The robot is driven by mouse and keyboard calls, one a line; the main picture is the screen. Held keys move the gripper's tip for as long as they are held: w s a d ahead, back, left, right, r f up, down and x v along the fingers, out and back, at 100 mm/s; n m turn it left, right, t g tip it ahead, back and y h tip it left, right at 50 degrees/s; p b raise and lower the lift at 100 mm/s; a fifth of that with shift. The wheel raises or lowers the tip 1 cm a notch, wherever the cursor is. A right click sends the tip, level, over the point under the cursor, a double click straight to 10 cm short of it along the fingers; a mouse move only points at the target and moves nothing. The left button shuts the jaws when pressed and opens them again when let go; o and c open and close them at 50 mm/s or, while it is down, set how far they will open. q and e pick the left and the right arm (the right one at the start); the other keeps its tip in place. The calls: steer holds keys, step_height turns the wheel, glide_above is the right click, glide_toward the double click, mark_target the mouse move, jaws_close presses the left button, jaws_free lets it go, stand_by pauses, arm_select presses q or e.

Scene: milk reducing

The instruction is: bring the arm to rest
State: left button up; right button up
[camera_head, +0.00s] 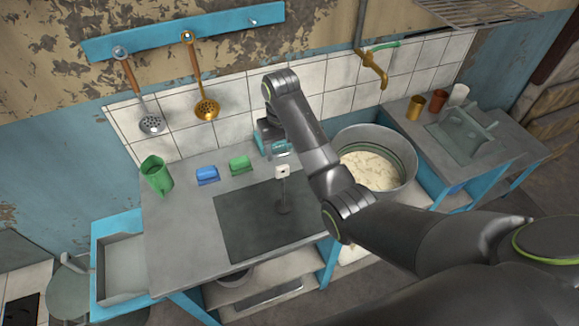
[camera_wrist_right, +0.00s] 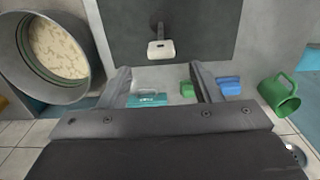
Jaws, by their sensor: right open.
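My right arm comes in from the right in the head view and bends down over the back of the grey counter. My right gripper (camera_head: 268,130) is at its end, near the tiled wall, partly hidden by the arm. In the right wrist view the two fingers of my right gripper (camera_wrist_right: 163,84) are apart with nothing held between them. A teal item (camera_wrist_right: 147,100) shows beyond the fingers, apart from them as far as I can tell. My left gripper is not in view.
A large metal pot (camera_head: 399,150) with pale contents stands right of the counter, behind my arm. A green mug (camera_head: 157,176), blue item (camera_head: 207,175) and green item (camera_head: 240,164) stand at the counter's back left. A white block (camera_head: 283,172) is over the dark panel (camera_head: 245,215).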

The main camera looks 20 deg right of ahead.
steer(key=shift+w+r, duration=0.15)
steer(key=shift+r, duration=0.4)
steer(key=shift+a+r, duration=0.1)
